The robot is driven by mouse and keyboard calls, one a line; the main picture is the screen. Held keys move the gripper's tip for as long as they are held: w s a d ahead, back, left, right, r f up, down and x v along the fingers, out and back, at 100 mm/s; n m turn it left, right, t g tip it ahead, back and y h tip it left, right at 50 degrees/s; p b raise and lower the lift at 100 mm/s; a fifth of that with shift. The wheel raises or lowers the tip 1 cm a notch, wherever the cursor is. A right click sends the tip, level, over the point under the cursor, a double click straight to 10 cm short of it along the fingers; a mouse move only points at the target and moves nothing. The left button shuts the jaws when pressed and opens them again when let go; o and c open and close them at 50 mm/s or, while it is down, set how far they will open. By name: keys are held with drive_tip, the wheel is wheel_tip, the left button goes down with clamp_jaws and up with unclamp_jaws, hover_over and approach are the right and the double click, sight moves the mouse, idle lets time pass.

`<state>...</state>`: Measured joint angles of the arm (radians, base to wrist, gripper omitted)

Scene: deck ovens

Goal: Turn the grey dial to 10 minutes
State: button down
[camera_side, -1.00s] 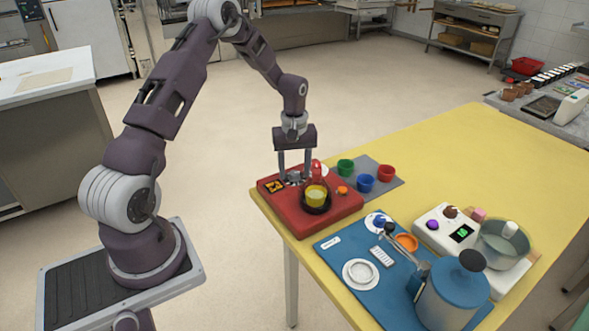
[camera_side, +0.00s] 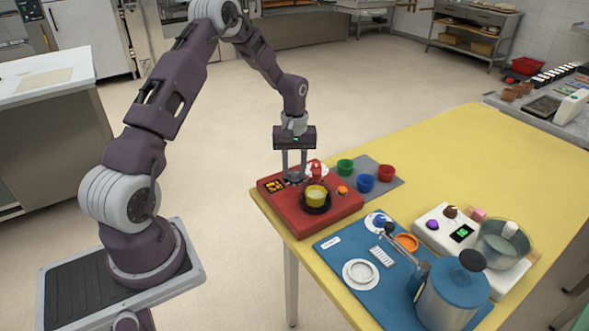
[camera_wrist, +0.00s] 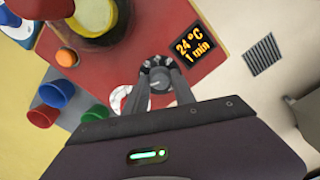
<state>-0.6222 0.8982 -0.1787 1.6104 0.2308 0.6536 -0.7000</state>
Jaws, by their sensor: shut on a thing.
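The red hot-plate unit (camera_side: 330,214) sits at the near left corner of the yellow table. Its small grey dial (camera_wrist: 157,80) is next to a black display (camera_wrist: 194,50), which reads 24 °C and 1 min in orange. My gripper (camera_side: 294,179) points down at the unit's back edge. In the wrist view my gripper (camera_wrist: 156,76) has its two fingers closed on opposite sides of the grey dial. The fingers partly hide the dial in the side view.
A yellow pot (camera_side: 316,195) stands on the unit's dark plate, close to my fingers. An orange knob (camera_side: 342,190) is on the unit. Green (camera_side: 345,167), blue (camera_side: 365,183) and red (camera_side: 386,172) cups stand on a grey mat behind it.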

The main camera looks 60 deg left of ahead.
sight(294, 173)
drive_tip(key=m, duration=1.2)
drive_tip(key=shift+m, duration=0.4)
idle(0.3)
drive_tip(key=c, duration=1.1)
unclamp_jaws()
drive_tip(key=shift+o, duration=0.2)
drive_tip(key=shift+r, duration=0.15)
wheel_tip(294, 173, up, 7)
drive_tip(key=shift+f, duration=0.1)
